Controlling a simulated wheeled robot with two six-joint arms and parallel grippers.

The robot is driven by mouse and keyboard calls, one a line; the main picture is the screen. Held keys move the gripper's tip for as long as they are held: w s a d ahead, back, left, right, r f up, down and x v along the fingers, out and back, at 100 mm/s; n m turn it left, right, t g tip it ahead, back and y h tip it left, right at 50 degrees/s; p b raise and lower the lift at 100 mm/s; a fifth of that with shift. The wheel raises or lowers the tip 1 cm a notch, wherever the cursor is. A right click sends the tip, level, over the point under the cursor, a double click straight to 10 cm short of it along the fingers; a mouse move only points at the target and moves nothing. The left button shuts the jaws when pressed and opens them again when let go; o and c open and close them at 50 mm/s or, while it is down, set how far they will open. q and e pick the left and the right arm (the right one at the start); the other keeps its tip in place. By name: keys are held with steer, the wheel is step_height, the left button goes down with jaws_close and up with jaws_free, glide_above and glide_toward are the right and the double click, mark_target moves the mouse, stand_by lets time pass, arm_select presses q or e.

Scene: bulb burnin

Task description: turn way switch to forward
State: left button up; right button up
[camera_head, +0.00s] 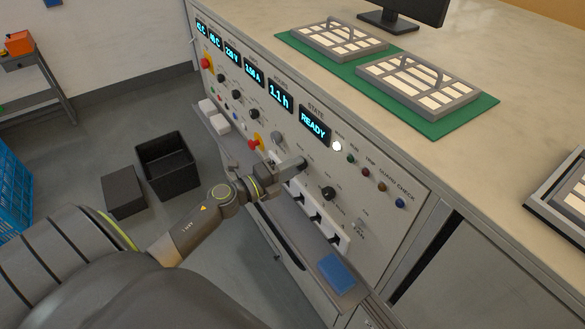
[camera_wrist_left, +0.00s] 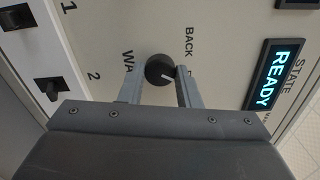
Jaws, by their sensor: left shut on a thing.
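The way switch is a round black knob (camera_wrist_left: 158,68) with a white pointer mark, on the cream panel. In the left wrist view the label BACK is above and right of it, and a label starting WA is at its left, partly hidden. The white mark points right and slightly down, away from BACK. Any other position label is hidden behind the right finger. My left gripper (camera_head: 295,165) reaches the panel below the READY display; its two fingers (camera_wrist_left: 160,76) are shut on the knob's sides. In the head view the gripper mostly covers this knob. My right gripper is not in view.
The READY display (camera_head: 314,124) and a row of lamps are above the gripper. Another black knob (camera_head: 328,193) is to its right. A white strip of black switches (camera_head: 316,216) lies below, with a blue block (camera_head: 337,272) on the ledge. Black bins (camera_head: 167,165) stand on the floor.

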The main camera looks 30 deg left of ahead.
arm_select(q)
steer(key=shift+f, duration=0.1)
steer(key=o, duration=1)
steer(key=b+v, duration=0.2)
steer(key=v, duration=1.5)
steer(key=shift+s+a, duration=0.15)
steer(key=shift+s, duration=0.1)
